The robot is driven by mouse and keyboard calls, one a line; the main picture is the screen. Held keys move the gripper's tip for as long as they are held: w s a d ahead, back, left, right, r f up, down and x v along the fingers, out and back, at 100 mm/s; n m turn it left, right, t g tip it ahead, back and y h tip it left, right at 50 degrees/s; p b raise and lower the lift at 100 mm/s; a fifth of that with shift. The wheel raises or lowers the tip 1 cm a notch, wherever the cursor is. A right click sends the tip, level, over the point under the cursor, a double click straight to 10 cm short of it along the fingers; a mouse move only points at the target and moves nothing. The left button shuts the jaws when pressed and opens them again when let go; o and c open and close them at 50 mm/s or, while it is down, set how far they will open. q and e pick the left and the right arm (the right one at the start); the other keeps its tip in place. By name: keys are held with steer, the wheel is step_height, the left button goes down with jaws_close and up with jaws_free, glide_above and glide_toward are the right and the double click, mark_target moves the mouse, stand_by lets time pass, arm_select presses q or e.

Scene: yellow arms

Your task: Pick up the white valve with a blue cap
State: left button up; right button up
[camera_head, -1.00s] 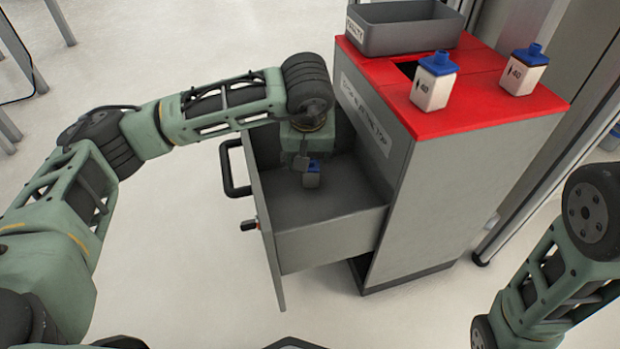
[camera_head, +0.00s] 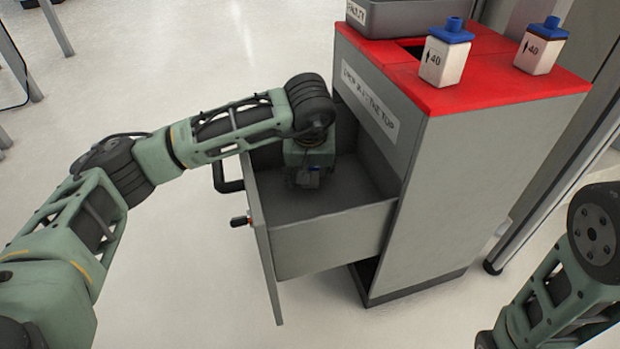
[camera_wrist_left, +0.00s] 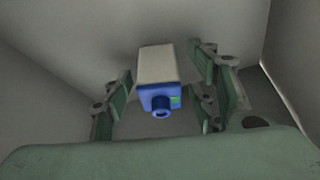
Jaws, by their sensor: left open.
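My left gripper (camera_head: 308,182) reaches down into the open grey drawer (camera_head: 335,238) of the cabinet. In the left wrist view, a white valve with a blue cap (camera_wrist_left: 158,72) is between the open fingers of the left gripper (camera_wrist_left: 165,95), with gaps visible on both sides. The valve's blue cap faces the wrist camera. In the head view the gripper mostly hides this valve. Two more white valves with blue caps stand upright on the red cabinet top, one nearer (camera_head: 446,52) and one at the right (camera_head: 541,46). My right gripper is out of view.
The grey cabinet (camera_head: 450,200) has a red top (camera_head: 490,85) with an opening. A grey bin (camera_head: 405,20) sits on top at the back. The drawer walls surround the left gripper closely. The floor left of the drawer is clear.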

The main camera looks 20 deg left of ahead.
arm_select(q)
steer(key=shift+r, duration=0.1)
steer(key=shift+c, duration=0.4)
steer(key=c, duration=1.2)
